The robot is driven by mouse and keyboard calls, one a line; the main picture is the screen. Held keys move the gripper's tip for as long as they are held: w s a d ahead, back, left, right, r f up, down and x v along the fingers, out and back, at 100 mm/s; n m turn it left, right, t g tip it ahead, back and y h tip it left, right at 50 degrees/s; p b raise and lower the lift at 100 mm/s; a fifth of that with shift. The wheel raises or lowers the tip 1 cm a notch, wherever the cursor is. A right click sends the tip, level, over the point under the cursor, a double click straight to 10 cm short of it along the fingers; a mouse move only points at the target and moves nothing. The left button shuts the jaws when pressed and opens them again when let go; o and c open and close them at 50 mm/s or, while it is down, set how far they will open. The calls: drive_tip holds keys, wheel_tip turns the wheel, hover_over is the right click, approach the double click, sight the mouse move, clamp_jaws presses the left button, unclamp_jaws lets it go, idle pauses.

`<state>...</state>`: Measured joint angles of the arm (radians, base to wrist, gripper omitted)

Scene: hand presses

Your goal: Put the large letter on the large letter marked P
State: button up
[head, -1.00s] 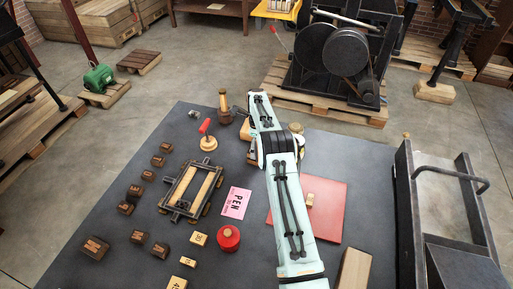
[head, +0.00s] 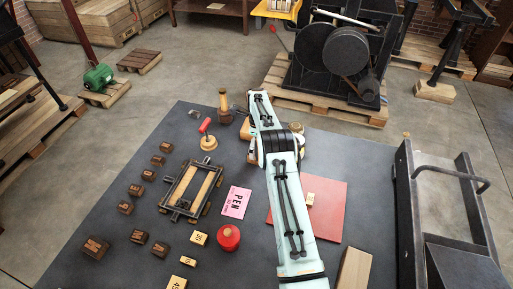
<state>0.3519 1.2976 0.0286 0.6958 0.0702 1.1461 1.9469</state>
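Several dark wooden letter blocks stand on the left of the dark table. The largest letter block (head: 96,247) is at the front left, with smaller ones such as this block (head: 139,236) and this block (head: 160,249) to its right. More letter blocks (head: 135,190) run in a line up the table's left side. The letters are too small to read surely, so I cannot tell which is marked P. My arm reaches from the front edge to the table's back. My gripper is mostly hidden behind my arm near the wooden-handled tool (head: 225,106); its fingers cannot be made out.
A framed press bed (head: 190,188), a red-handled roller (head: 207,137), a pink PEN card (head: 236,202), a red round pot (head: 228,238) and light number blocks (head: 199,238) fill the middle. A red sheet (head: 330,215) lies right of my arm; a black metal frame (head: 405,200) stands far right.

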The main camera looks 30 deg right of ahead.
wheel_tip(320, 180, up, 10)
drive_tip(key=s+a+r+n, duration=1.1)
drive_tip(key=s+r+n, duration=0.15)
drive_tip(key=r, duration=0.25)
drive_tip(key=s+a+f+n, duration=0.2)
drive_tip(key=s+a+n, duration=0.2)
drive_tip(key=s+n, duration=0.4)
drive_tip(key=s+a+f+n, duration=0.2)
drive_tip(key=s+a+n, duration=0.3)
drive_tip(key=s, duration=1.3)
drive_tip(key=n, duration=0.2)
drive_tip(key=shift+a+n+y, duration=0.15)
drive_tip(key=shift+n+y, duration=0.2)
drive_tip(key=shift+y, duration=0.05)
